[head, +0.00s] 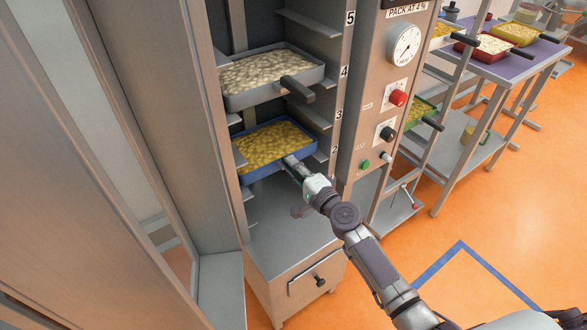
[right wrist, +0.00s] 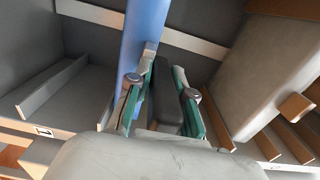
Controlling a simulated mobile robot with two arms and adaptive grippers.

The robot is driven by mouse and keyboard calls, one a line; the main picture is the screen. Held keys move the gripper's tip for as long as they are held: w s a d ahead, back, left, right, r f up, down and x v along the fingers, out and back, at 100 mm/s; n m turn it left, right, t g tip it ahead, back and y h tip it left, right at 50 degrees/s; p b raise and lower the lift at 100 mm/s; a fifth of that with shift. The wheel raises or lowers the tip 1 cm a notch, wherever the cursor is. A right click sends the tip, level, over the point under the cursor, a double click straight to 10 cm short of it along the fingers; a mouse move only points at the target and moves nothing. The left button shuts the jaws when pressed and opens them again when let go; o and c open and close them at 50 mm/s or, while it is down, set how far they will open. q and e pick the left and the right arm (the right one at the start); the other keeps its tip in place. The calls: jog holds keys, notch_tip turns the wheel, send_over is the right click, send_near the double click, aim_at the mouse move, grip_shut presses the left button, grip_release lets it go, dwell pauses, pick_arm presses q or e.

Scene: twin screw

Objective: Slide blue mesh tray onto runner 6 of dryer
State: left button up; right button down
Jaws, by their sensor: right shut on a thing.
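The blue mesh tray (head: 250,177), filled with yellow pieces, is inside the dryer (head: 300,262), level with the low numbers 2 and 3 on its front post. Runner 6 is out of view; 5 is the highest number showing. My right gripper (head: 292,164) is at the tray's front edge, shut on its handle. In the right wrist view the dark handle (right wrist: 166,98) sits between the fingers of my gripper (right wrist: 162,102), with the blue tray wall (right wrist: 146,32) beyond. I cannot tell whether the tray rests on its runners. My left gripper is not in view.
A grey tray (head: 270,94) of pale pieces with a dark handle sits above the blue one. A control panel (head: 382,90) with gauge and knobs is right of the opening. A rack with a green tray (head: 420,112) and a purple-topped table (head: 500,65) stand further right.

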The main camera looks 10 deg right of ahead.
jog(key=shift+w+r, duration=0.15)
jog(key=shift+r, duration=0.5)
jog(key=shift+s+d+f, duration=0.15)
jog(key=shift+s+f, duration=0.2)
jog(key=shift+s, duration=0.4)
jog(key=shift+v, duration=1.65)
jog(key=shift+d+f, duration=0.1)
jog(key=shift+s+d, duration=0.1)
jog(key=shift+s, duration=0.25)
jog(key=b+v, duration=0.5)
jog(key=v, duration=1.1)
jog(key=shift+s, duration=0.15)
